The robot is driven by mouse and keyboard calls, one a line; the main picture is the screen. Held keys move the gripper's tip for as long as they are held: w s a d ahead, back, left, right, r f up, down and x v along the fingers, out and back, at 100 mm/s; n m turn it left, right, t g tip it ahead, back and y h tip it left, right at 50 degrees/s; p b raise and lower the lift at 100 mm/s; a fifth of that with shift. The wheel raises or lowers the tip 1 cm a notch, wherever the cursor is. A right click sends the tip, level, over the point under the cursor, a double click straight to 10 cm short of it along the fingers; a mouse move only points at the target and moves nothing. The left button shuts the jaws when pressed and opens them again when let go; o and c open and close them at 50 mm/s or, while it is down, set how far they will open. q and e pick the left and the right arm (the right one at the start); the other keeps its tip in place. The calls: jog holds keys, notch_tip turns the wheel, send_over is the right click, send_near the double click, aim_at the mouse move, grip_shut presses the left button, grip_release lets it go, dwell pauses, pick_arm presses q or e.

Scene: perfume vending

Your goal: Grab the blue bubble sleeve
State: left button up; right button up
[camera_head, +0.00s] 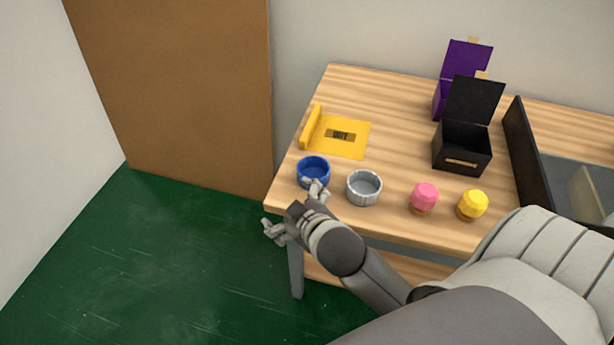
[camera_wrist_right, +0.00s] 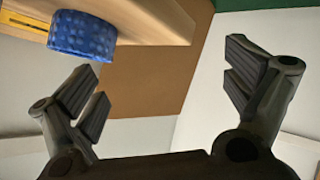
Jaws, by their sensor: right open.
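The blue bubble sleeve (camera_head: 313,172) is a round, hollow ring standing near the table's front left corner. In the right wrist view the blue sleeve (camera_wrist_right: 82,35) shows at the upper left with a dotted surface, beyond the left finger. My right gripper (camera_head: 293,210) is open and empty at the table's front left corner. One finger is close to the front of the sleeve and the other is out over the floor. The right wrist view shows the open fingers (camera_wrist_right: 170,85) wide apart with nothing between them. I cannot tell whether a finger touches the sleeve. My left gripper is not in view.
A grey ring sleeve (camera_head: 364,188) stands just right of the blue one. Pink (camera_head: 424,197) and yellow (camera_head: 472,204) bottles stand farther right. A yellow holder (camera_head: 340,137), an open black box (camera_head: 461,147) and a purple box (camera_head: 467,60) stand behind. Green floor (camera_head: 180,260) is clear at left.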

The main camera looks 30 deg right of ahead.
jog(key=w+a+r+n+t+y, duration=0.25)
jog(key=w+r+n+t, duration=0.2)
jog(key=r, duration=0.35)
jog(key=w+a+r+n+t+y, duration=0.2)
jog(key=w+a+r+n+t, duration=0.15)
jog(key=w+r, duration=0.35)
jog(key=s+a+r+n+g+y, duration=0.25)
jog(key=a+n+g+y, duration=0.25)
jog(key=a+n+y, duration=0.45)
jog(key=s+a+r+n+g+y, duration=0.2)
jog(key=a+r+n+g+y, duration=0.3)
jog(key=n, duration=0.7)
jog(key=n+g+h, duration=0.7)
jog(key=g+h, duration=0.2)
jog(key=h, duration=0.9)
send_near(310, 176)
jog(key=shift+w+d+f+p, duration=0.15)
jog(key=shift+d+f+p, duration=0.2)
jog(key=shift+f, duration=0.25)
jog(key=shift+a+f+p, duration=0.2)
jog(key=shift+f+p, duration=0.5)
jog(key=shift+f, duration=2.3)
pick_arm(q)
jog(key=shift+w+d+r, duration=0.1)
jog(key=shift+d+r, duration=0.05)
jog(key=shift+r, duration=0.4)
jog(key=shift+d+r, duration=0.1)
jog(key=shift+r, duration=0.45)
pick_arm(e)
jog(key=c, duration=0.9)
